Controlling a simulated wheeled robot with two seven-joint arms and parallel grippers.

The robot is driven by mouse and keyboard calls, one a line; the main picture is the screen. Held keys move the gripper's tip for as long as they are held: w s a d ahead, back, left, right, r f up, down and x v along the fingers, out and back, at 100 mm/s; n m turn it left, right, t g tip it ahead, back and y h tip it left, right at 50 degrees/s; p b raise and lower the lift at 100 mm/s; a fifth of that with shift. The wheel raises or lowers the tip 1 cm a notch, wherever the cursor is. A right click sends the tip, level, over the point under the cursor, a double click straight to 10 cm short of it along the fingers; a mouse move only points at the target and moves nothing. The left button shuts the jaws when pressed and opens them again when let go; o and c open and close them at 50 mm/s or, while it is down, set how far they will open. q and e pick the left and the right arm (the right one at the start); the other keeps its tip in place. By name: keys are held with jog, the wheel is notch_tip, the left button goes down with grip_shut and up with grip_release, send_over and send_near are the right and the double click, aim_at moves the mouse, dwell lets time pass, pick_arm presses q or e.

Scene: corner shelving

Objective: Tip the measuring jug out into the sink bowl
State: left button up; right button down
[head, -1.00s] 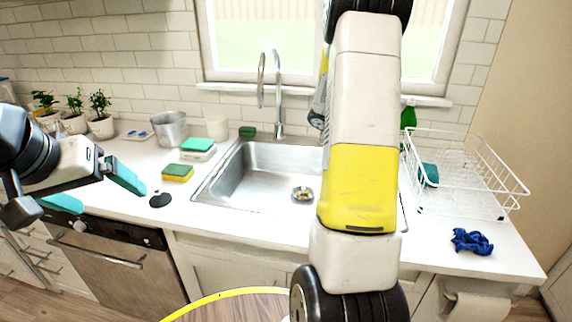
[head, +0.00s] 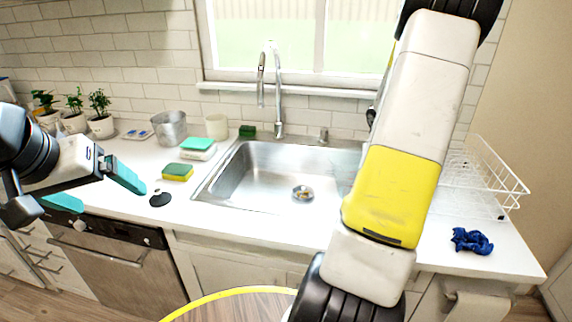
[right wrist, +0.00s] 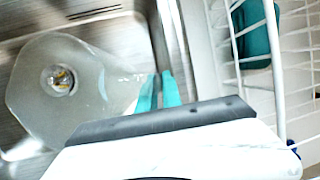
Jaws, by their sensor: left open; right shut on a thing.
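The sink bowl (head: 250,185) is set in the white counter below the window, with its drain (head: 302,193) in view. The clear measuring jug (right wrist: 95,110) shows in the right wrist view, with faint white marks on its side. The sink floor and drain show behind or through it. My right gripper (right wrist: 158,92) is shut on the jug with its teal fingers. In the head view my right arm hides the jug and most of that gripper. I cannot tell the jug's tilt or contents. My left gripper (head: 95,190) is open and empty at the counter's left front.
A faucet (head: 278,95) stands behind the sink. A wire dish rack (head: 485,170) and a blue cloth (head: 472,241) are on the right. Sponges (head: 177,172), a metal pot (head: 170,128) and potted plants (head: 101,115) are on the left.

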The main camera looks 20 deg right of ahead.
jog(key=shift+s+d+r, duration=0.1)
jog(key=shift+d+r, duration=0.1)
jog(key=shift+r, duration=0.1)
jog(key=shift+s+t+y, duration=0.1)
jog(key=shift+t+y, duration=0.2)
jog(key=shift+s+d+f+t+y, duration=0.1)
jog(key=shift+d+f+t+y, duration=0.1)
jog(key=shift+t+y, duration=0.15)
jog(key=shift+r+y, duration=0.2)
jog(key=shift+y, duration=0.05)
dwell(0.5)
